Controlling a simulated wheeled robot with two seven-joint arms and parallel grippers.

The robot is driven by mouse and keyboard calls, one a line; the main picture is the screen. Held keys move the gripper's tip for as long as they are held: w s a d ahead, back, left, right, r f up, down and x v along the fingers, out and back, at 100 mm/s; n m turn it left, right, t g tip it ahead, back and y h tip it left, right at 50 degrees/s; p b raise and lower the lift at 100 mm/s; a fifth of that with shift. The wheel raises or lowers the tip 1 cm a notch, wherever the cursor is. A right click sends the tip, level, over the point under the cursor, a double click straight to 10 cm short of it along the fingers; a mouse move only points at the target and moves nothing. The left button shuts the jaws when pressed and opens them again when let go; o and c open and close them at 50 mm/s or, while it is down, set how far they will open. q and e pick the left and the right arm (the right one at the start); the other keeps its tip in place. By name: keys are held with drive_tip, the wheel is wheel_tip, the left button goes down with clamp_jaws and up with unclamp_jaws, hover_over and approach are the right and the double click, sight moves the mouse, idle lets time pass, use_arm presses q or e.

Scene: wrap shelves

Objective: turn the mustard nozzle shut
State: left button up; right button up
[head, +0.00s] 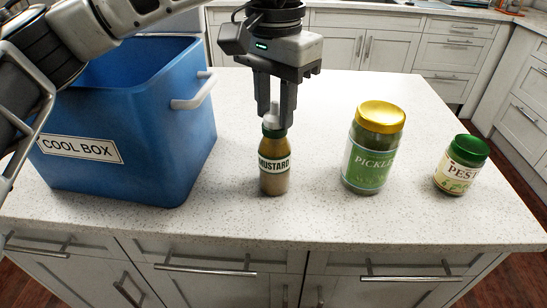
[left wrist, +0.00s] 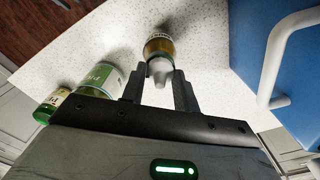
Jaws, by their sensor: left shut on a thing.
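The mustard bottle (head: 274,177) stands upright on the counter in the head view, with a green collar and a pale grey-white nozzle (head: 271,119) on top. My left gripper (head: 274,115) comes down from above, its two fingers shut on the nozzle, one on each side. In the left wrist view the bottle (left wrist: 158,46) and its nozzle (left wrist: 160,71) show between the fingers of the left gripper (left wrist: 158,85). The nozzle's turn angle cannot be read. My right gripper is not in view.
The blue cool box (head: 188,160) stands open to the left of the bottle, with a pale handle (head: 193,92) on its near right side. A pickle jar (head: 370,155) and a pesto jar (head: 461,166) stand to the right. The counter (head: 232,222) is clear around the bottle.

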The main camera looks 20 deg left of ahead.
use_arm(q)
drive_tip(key=shift+s+m, duration=0.1)
drive_tip(key=shift+m, duration=0.8)
drive_tip(key=shift+f, duration=0.1)
